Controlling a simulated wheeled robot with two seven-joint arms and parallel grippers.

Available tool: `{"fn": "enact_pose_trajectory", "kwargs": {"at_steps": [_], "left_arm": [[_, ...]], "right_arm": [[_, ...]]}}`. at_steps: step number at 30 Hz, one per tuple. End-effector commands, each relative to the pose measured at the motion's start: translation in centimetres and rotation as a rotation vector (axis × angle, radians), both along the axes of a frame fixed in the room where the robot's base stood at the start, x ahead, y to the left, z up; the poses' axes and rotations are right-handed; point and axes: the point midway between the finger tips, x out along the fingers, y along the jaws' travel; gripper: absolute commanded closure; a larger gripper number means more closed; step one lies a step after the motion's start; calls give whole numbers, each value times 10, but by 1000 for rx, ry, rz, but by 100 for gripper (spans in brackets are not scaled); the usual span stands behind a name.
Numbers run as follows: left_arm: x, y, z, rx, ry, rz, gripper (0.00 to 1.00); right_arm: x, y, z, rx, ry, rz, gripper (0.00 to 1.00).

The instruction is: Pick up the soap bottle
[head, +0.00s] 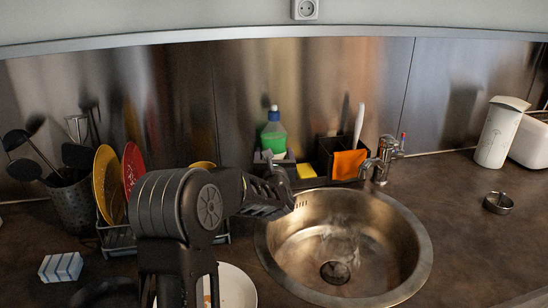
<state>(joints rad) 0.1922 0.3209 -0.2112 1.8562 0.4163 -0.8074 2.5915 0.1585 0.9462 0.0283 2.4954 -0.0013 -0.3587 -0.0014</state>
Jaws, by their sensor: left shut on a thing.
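The soap bottle (273,137), green with a pale shoulder label and a blue cap, stands upright at the back of the counter. Its lower part is hidden by a small dark caddy (261,158) and my gripper. My left gripper (277,186) reaches in from the left, just in front of the caddy and below the visible part of the bottle. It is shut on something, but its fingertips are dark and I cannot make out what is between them. My right gripper is out of view.
A yellow sponge (306,171) and an orange cloth (348,164) are beside the caddy. A dish rack with plates (107,185) stands left. The counter at right has free room.

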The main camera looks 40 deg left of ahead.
Motion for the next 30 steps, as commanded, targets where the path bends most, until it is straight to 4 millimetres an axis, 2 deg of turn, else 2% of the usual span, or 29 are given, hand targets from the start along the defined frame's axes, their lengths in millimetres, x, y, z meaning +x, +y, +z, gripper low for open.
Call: {"fn": "enact_pose_trajectory", "kwargs": {"at_steps": [5, 8, 16, 21, 30], "left_arm": [[0, 0, 10, 2, -5, 1, 95], [0, 0, 22, 2, -7, 1, 95], [0, 1, 74, 2, -9, 2, 95], [0, 0, 96, 2, -5, 0, 95], [0, 0, 102, 1, -3, 0, 95]], "right_arm": [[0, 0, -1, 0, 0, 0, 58], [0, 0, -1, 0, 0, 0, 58], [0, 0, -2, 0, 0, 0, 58], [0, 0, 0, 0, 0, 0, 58], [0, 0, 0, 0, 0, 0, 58]]}}
